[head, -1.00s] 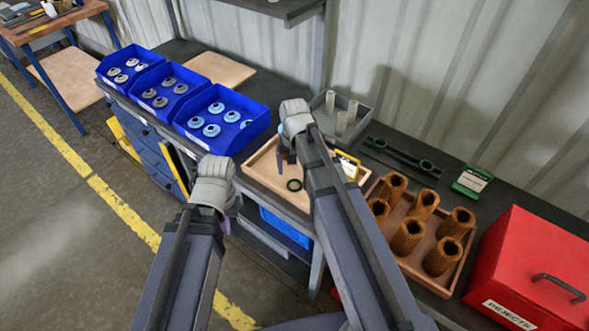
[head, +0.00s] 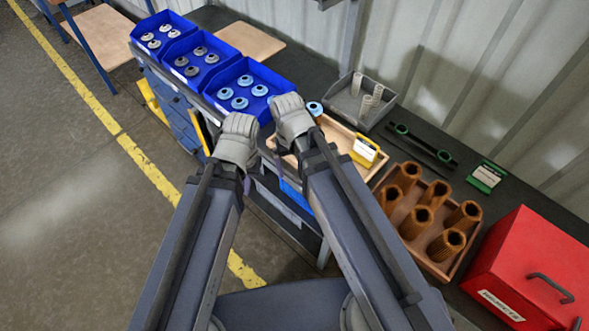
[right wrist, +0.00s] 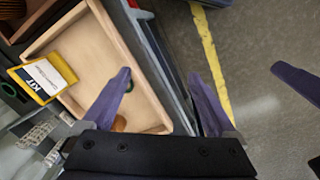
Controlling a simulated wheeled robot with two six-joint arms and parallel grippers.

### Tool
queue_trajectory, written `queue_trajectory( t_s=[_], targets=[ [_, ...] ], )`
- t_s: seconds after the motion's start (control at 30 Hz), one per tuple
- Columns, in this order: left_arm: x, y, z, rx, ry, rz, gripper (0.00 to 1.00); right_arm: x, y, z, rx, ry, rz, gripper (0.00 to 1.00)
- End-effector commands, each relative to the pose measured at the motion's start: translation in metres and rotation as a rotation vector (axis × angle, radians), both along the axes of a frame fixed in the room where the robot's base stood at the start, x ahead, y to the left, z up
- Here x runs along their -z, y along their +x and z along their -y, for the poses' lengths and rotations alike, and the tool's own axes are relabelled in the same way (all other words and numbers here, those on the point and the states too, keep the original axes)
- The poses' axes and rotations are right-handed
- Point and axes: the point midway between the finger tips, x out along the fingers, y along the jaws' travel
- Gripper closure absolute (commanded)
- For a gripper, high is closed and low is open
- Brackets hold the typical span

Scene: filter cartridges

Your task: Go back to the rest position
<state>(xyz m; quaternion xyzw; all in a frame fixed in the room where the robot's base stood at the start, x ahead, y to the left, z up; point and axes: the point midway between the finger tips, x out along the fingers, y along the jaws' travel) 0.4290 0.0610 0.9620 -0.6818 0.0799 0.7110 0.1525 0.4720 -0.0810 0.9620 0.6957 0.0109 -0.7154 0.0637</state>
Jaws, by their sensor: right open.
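My right gripper (head: 279,165) is drawn back near the bench's front edge in the head view, its fingers mostly hidden by its own wrist. In the right wrist view its two purple fingers (right wrist: 160,85) stand apart with nothing between them, beside the wooden kit tray. My left gripper (head: 247,184) is just left of it, in front of the bench; its jaws are largely hidden. A purple finger of it (right wrist: 297,82) shows at the right wrist view's right edge.
Blue bins (head: 240,73) of caps stand at the back left. A grey bin (head: 350,108) holds pale cylinders. A wooden tray (head: 408,225) of brown pleated filters and a red rejects box (head: 535,265) stand on the right. The floor at left is clear.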

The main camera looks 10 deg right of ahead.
Motion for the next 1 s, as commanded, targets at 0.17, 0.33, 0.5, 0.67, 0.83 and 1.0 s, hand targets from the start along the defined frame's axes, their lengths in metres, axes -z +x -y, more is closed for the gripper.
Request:
queue_trajectory(
  t_s=[0.17, 0.33, 0.5, 0.67, 0.83, 1.0],
  targets=[
    [0.000, 0.000, 0.000, 0.000, 0.000, 0.000, 1.00, -0.001, -0.042, -0.019, -0.202, -0.026, -0.018, 0.08],
    [0.000, 0.000, 0.000, 0.000, 0.000, 0.000, 1.00, -0.001, -0.044, -0.022, -0.230, -0.030, -0.022, 0.08],
    [0.000, 0.000, 0.000, 0.000, 0.000, 0.000, 1.00, -0.001, -0.043, -0.022, -0.227, -0.029, -0.021, 0.08],
    [0.000, 0.000, 0.000, 0.000, 0.000, 0.000, 1.00, -0.001, -0.043, -0.022, -0.227, -0.029, -0.021, 0.08],
    [0.000, 0.000, 0.000, 0.000, 0.000, 0.000, 1.00, -0.001, -0.043, -0.022, -0.227, -0.029, -0.021, 0.08],
    [0.000, 0.000, 0.000, 0.000, 0.000, 0.000, 1.00, -0.001, -0.043, -0.022, -0.227, -0.029, -0.021, 0.08]
  ],
)
